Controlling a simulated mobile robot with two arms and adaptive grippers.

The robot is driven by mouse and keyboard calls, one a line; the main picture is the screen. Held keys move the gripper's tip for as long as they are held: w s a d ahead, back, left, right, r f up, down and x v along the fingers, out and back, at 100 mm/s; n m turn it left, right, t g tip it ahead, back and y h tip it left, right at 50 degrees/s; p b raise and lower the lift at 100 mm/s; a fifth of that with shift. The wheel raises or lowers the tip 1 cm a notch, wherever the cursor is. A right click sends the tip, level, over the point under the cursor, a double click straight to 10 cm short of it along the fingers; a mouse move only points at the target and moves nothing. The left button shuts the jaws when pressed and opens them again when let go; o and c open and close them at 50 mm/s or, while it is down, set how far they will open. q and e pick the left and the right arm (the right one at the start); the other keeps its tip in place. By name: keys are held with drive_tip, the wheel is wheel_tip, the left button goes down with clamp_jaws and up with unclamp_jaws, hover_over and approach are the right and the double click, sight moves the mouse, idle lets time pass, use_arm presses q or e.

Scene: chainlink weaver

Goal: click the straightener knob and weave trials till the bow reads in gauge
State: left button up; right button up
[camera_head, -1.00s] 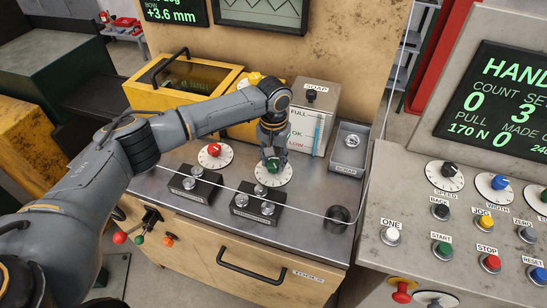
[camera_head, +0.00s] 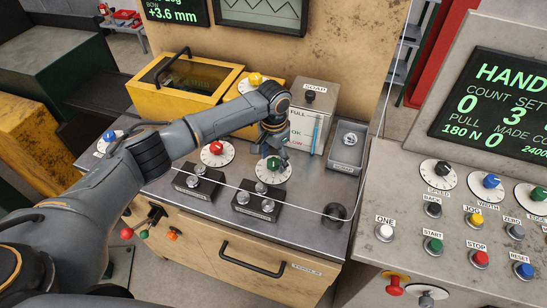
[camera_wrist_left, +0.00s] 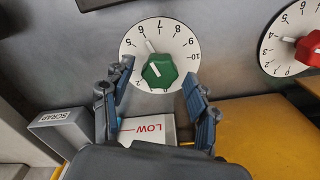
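The green straightener knob (camera_head: 273,163) sits on a white numbered dial on the grey bench; it also shows in the left wrist view (camera_wrist_left: 159,71), where a white pointer line slants towards the low-middle numbers. My left gripper (camera_head: 273,140) is just above and behind this knob. In the left wrist view its fingers (camera_wrist_left: 157,98) are apart, with nothing between them. The bow display (camera_head: 175,12) reads +3.6 mm and is partly cut off. The control panel screen (camera_head: 497,105) shows count 0, set 3, pull 180 N, made 0. My right gripper is out of view.
A red knob (camera_head: 216,147), a yellow knob (camera_head: 256,79) and a blue knob (camera_head: 109,137) have their own dials. The soap box (camera_head: 313,112) and scrap tray (camera_head: 349,147) stand right of the gripper. Roller blocks (camera_head: 258,203) and a thin wire lie in front. Buttons include ONE (camera_head: 384,232).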

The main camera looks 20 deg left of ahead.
sight(274, 161)
use_arm(q)
wheel_tip(274, 161, up, 12)
idle(0.6)
idle(0.5)
